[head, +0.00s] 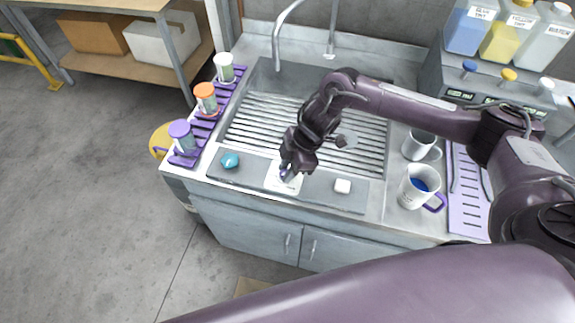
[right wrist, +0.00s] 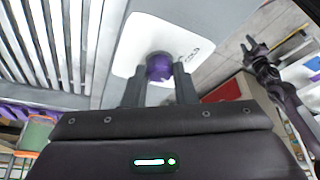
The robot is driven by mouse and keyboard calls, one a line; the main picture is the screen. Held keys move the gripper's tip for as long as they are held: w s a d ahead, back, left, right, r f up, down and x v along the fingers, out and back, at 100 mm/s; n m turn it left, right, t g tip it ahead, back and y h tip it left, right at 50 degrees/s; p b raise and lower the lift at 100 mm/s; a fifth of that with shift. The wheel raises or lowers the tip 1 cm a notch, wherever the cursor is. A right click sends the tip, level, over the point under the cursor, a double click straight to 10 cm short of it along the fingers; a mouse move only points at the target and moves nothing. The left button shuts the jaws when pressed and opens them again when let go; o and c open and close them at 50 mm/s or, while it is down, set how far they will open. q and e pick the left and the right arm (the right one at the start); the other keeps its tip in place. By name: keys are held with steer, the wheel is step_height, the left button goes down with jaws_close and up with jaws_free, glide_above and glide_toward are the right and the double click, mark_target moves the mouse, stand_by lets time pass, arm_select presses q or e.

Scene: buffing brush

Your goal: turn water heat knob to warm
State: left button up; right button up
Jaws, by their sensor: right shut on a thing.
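The same plate (head: 283,184) lies on the sink's front ledge in the head view. My right gripper (head: 285,173) is over it, pointing down. In the right wrist view its two fingers (right wrist: 160,86) are closed on either side of the purple knob. The gripper hides most of the knob in the head view. My left gripper (right wrist: 253,48) shows small at the upper right of the right wrist view; its jaws are unclear.
A teal item (head: 230,160) and a white block (head: 343,186) flank the plate on the ledge. The ribbed sink (head: 255,118) lies behind. Capped cups (head: 206,97) stand on a purple rack at left. Two mugs (head: 420,187) stand at right, near a purple mat (head: 468,203).

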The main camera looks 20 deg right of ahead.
stand_by(0.3)
steer(key=o, duration=1)
steer(key=b+v, duration=0.2)
steer(key=v, duration=0.6)
steer(key=shift+f, duration=0.15)
